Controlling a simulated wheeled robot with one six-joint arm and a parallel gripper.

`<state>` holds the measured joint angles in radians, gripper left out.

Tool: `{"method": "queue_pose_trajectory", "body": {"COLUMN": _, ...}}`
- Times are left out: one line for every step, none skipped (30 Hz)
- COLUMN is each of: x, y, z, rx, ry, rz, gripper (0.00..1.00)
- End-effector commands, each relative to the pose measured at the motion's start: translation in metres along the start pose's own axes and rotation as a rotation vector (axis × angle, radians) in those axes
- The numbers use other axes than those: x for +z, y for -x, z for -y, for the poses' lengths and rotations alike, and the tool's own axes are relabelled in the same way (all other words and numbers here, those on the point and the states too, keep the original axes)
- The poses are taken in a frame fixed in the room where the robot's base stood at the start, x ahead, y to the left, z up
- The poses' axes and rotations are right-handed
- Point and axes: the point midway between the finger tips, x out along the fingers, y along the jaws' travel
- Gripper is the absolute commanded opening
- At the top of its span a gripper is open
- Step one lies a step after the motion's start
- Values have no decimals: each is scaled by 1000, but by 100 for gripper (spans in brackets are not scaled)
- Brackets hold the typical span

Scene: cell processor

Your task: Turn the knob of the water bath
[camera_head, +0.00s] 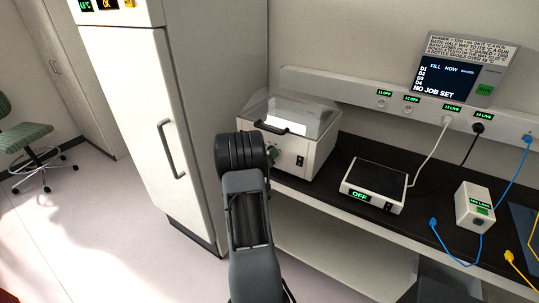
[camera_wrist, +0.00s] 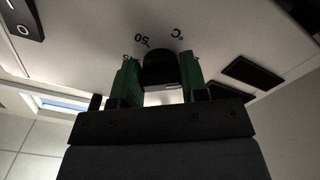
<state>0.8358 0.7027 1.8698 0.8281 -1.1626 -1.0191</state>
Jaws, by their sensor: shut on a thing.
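The water bath (camera_head: 315,150) is a white box with a clear lid and a black lid handle (camera_head: 270,127), on the dark bench beside the tall white cabinet. My gripper (camera_head: 272,152) is at its front face, and my arm hides part of that face. In the wrist view, the green fingers of my gripper (camera_wrist: 160,85) are shut on a dark round knob (camera_wrist: 160,65), one on each side. Markings "50" and "°C" show on the panel above the knob. A rocker switch (camera_head: 300,160) is right of my gripper on the front face.
A flat black-topped device (camera_head: 375,183) reading "OFF" stands right of the bath. A small white box (camera_head: 474,207) and blue and yellow cables are further right. A socket rail (camera_head: 350,90) runs along the wall. The tall cabinet (camera_head: 130,110) stands close on the left.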

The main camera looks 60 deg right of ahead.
Motion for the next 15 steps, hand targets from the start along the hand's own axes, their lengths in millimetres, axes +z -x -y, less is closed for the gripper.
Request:
{"method": "queue_pose_trajectory", "body": {"x": 0, "y": 0, "z": 0, "rx": 0, "ry": 0, "rz": 0, "gripper": 25}}
{"method": "queue_pose_trajectory", "body": {"x": 0, "y": 0, "z": 0, "rx": 0, "ry": 0, "rz": 0, "gripper": 22}}
{"method": "queue_pose_trajectory", "body": {"x": 0, "y": 0, "z": 0, "rx": 0, "ry": 0, "rz": 0, "gripper": 18}}
{"method": "queue_pose_trajectory", "body": {"x": 0, "y": -5, "z": 0, "rx": 1, "ry": -1, "rz": 1, "gripper": 17}}
{"method": "queue_pose_trajectory", "body": {"x": 0, "y": -3, "z": 0, "rx": 0, "ry": -1, "rz": 0, "gripper": 16}}
{"method": "queue_pose_trajectory", "body": {"x": 0, "y": -2, "z": 0, "rx": 0, "ry": -2, "rz": 0, "gripper": 16}}
{"method": "queue_pose_trajectory", "body": {"x": 0, "y": -2, "z": 0, "rx": 0, "ry": -4, "rz": 0, "gripper": 17}}
{"method": "queue_pose_trajectory", "body": {"x": 0, "y": -1, "z": 0, "rx": 0, "ry": -7, "rz": 0, "gripper": 17}}
{"method": "queue_pose_trajectory", "body": {"x": 1, "y": -1, "z": 1, "rx": 0, "ry": -14, "rz": 0, "gripper": 17}}
{"method": "queue_pose_trajectory", "body": {"x": 1, "y": 0, "z": 1, "rx": 0, "ry": -21, "rz": 0, "gripper": 17}}
{"method": "queue_pose_trajectory", "body": {"x": 2, "y": 0, "z": 1, "rx": 0, "ry": -30, "rz": 0, "gripper": 17}}
{"method": "queue_pose_trajectory", "body": {"x": 2, "y": 0, "z": 2, "rx": 0, "ry": -44, "rz": 0, "gripper": 17}}
{"method": "queue_pose_trajectory", "body": {"x": 3, "y": 0, "z": 2, "rx": 0, "ry": -57, "rz": 0, "gripper": 17}}
{"method": "queue_pose_trajectory", "body": {"x": 3, "y": 0, "z": 2, "rx": 0, "ry": -73, "rz": -1, "gripper": 17}}
{"method": "queue_pose_trajectory", "body": {"x": 3, "y": 0, "z": 3, "rx": 1, "ry": -96, "rz": -1, "gripper": 17}}
